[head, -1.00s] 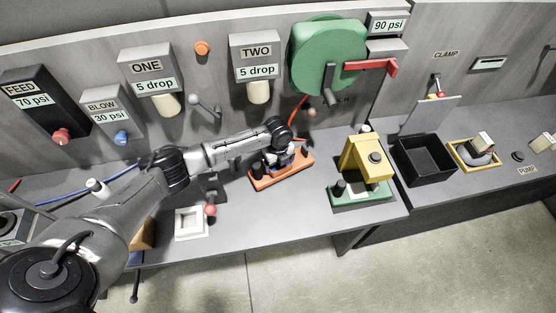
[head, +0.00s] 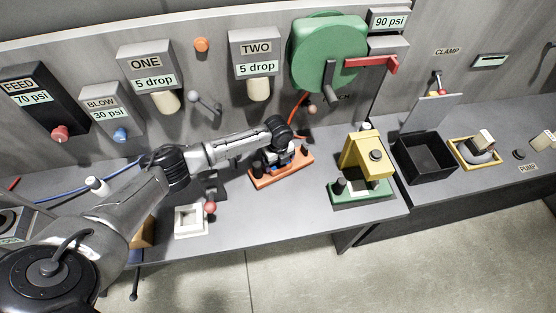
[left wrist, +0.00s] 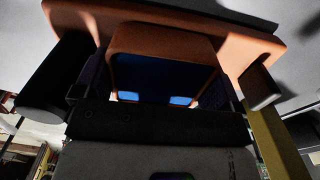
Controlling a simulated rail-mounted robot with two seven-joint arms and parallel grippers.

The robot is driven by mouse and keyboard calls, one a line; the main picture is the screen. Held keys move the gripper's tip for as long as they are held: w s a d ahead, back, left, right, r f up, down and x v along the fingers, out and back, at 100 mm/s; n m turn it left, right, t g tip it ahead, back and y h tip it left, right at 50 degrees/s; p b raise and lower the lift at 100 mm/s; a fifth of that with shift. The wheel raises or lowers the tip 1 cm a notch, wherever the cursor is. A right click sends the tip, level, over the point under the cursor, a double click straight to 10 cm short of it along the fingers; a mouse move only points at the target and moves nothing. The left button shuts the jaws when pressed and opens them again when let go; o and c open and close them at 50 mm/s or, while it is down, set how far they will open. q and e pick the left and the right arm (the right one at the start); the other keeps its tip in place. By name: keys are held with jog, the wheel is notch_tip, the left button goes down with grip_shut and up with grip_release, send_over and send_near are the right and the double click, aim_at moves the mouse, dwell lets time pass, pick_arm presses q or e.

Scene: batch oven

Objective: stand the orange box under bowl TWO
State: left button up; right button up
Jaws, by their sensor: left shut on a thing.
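The orange box (head: 262,182) has a flat orange base with black posts at its ends. It is low over or on the bench, below and a little in front of bowl TWO (head: 259,89), a cream cup under the TWO panel (head: 255,55). I cannot tell whether its base touches the bench. My left gripper (head: 277,158) is shut on the box's raised middle and hides part of it. In the left wrist view the orange box (left wrist: 163,42) sits between the fingers, with a blue face toward me. My right gripper is not in view.
A yellow and green press (head: 365,160) stands to the right, with a black bin (head: 425,158) beyond it. A white square tray (head: 190,221) lies to the left near the front edge. A green wheel (head: 328,50) with a crank hangs behind. Bench between box and press is clear.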

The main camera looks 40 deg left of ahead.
pick_arm(q)
jog(key=shift+f, duration=0.4)
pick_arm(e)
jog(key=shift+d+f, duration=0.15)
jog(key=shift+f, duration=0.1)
pick_arm(q)
jog(key=o, duration=0.8)
